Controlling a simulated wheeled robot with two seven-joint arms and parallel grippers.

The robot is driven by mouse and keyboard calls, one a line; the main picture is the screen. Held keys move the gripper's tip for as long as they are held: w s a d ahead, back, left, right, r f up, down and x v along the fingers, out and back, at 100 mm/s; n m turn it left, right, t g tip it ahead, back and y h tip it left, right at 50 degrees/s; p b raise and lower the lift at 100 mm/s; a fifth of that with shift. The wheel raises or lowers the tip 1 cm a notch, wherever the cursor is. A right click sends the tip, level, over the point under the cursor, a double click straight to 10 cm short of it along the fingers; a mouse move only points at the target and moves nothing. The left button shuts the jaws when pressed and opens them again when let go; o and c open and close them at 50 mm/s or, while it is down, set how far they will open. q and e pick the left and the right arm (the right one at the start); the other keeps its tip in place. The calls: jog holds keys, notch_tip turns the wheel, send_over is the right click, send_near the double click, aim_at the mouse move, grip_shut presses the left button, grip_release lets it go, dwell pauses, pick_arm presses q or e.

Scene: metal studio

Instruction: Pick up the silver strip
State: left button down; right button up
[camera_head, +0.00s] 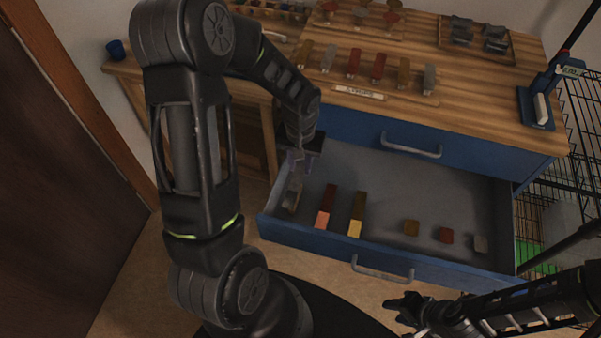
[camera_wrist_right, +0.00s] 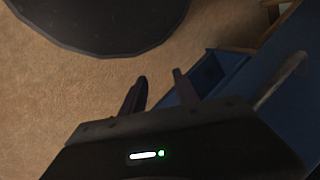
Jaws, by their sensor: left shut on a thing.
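The silver strip (camera_head: 292,195) is at the left end of the open blue drawer (camera_head: 330,242), beside a red strip (camera_head: 325,205) and a yellow strip (camera_head: 357,214). My left gripper (camera_head: 297,162) reaches down over the drawer's left side and is shut on the far end of the silver strip. The grip itself is small and dark, and I cannot tell whether the strip is clear of the drawer floor. My right gripper (camera_head: 403,306) is outside the drawer, in front of it. In the right wrist view its fingers (camera_wrist_right: 160,90) are apart with nothing between them.
Brown, red and grey small blocks (camera_head: 445,235) lie in the drawer's right half. The wooden worktop (camera_head: 470,95) above holds a row of coloured pieces (camera_head: 377,68), a tray (camera_head: 475,40) and a blue stand (camera_head: 537,107). A wire rack (camera_head: 575,150) stands right. The drawer's middle back is clear.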

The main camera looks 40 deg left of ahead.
pick_arm(q)
notch_tip(320, 180, up, 3)
jog(key=shift+r, duration=0.2)
dwell(0.5)
